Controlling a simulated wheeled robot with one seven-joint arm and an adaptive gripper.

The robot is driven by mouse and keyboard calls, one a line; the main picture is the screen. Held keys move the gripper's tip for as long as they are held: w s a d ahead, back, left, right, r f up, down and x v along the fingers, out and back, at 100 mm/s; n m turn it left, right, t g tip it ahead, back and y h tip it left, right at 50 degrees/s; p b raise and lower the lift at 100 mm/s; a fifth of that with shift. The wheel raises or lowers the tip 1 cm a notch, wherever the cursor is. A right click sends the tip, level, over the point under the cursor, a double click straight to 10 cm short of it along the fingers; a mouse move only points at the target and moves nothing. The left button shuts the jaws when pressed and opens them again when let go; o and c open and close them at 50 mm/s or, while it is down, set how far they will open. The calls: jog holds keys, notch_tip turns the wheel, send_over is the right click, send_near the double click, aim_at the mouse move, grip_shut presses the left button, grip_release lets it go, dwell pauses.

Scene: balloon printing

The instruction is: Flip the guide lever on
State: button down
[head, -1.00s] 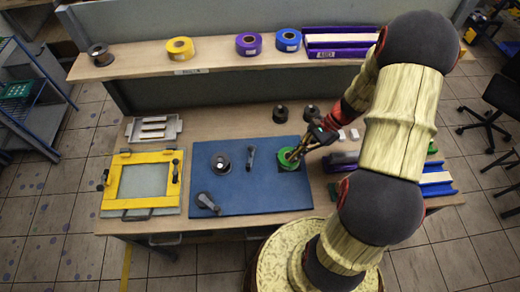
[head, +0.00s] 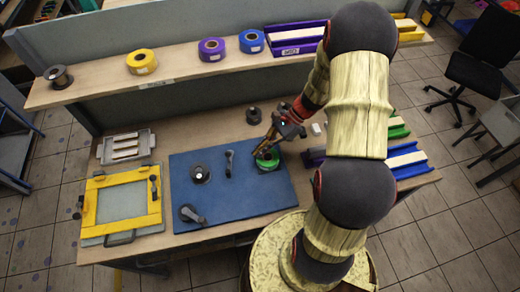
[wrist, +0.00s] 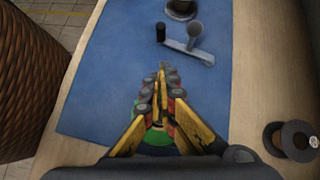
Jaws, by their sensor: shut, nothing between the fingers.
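The grey lever (head: 229,162), which I take to be the guide lever, stands on the blue mat (head: 238,205) between a dark round hub and a green roll.
The dark hub (head: 200,174) and a second, crank-like handle (head: 192,214) are on the mat's left. A yellow frame (head: 95,208) lies further left. A dark spool (head: 254,115) stands behind the mat, also in the wrist view (wrist: 293,140). Rolls line the shelf (head: 180,76).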

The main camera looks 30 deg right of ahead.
aim_at(231, 175)
jog(key=x, duration=0.7)
jog(key=shift+b, duration=0.3)
jog(key=shift+w+a+r, duration=0.1)
jog(key=shift+a+r, duration=0.05)
jog(key=shift+a, duration=1.05)
jog(key=shift+w+a, duration=0.1)
jog(key=shift+a, duration=0.55)
